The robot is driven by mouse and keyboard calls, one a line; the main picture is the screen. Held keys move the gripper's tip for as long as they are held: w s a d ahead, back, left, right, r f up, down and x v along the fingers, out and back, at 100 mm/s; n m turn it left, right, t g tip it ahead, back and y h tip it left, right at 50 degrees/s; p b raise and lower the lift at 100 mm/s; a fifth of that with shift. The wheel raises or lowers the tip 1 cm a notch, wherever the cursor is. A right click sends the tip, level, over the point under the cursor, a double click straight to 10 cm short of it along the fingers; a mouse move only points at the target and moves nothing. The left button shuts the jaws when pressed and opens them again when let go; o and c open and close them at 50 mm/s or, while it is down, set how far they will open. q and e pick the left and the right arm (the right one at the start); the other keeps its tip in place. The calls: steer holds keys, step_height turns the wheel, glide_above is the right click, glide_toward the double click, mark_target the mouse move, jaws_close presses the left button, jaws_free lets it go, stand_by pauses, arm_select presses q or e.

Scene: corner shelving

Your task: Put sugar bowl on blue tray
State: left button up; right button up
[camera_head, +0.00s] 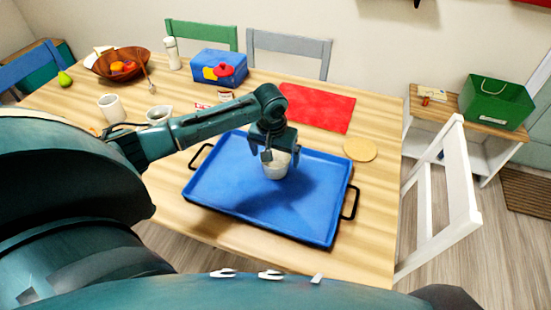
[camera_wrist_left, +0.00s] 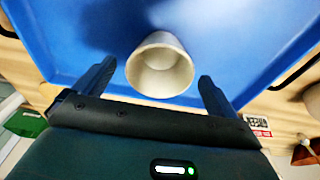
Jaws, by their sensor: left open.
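The sugar bowl, a small cream-white round bowl (camera_head: 274,169), appears to stand on the blue tray (camera_head: 225,190), near its middle. In the left wrist view the bowl (camera_wrist_left: 160,68) is between the two fingers, with its open mouth toward the camera and blue tray surface (camera_wrist_left: 75,35) behind it. My left gripper (camera_head: 280,153) is just above and around the bowl, hiding part of its rim. Its fingers (camera_wrist_left: 156,72) are spread, with gaps on both sides of the bowl. My right gripper is not in view.
The tray has black handles and lies on a wooden table (camera_head: 375,200). Beyond it are a red mat (camera_head: 318,108), a round coaster (camera_head: 360,149), a blue box (camera_head: 218,68), a mug (camera_head: 111,108) and a fruit bowl (camera_head: 118,64). A white chair (camera_head: 457,185) stands at right.

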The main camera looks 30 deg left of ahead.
arm_select(q)
step_height(320, 180, up, 9)
steer(key=s, duration=0.1)
steer(key=shift+s+d, duration=0.15)
steer(key=shift+f, duration=0.15)
stand_by(0.4)
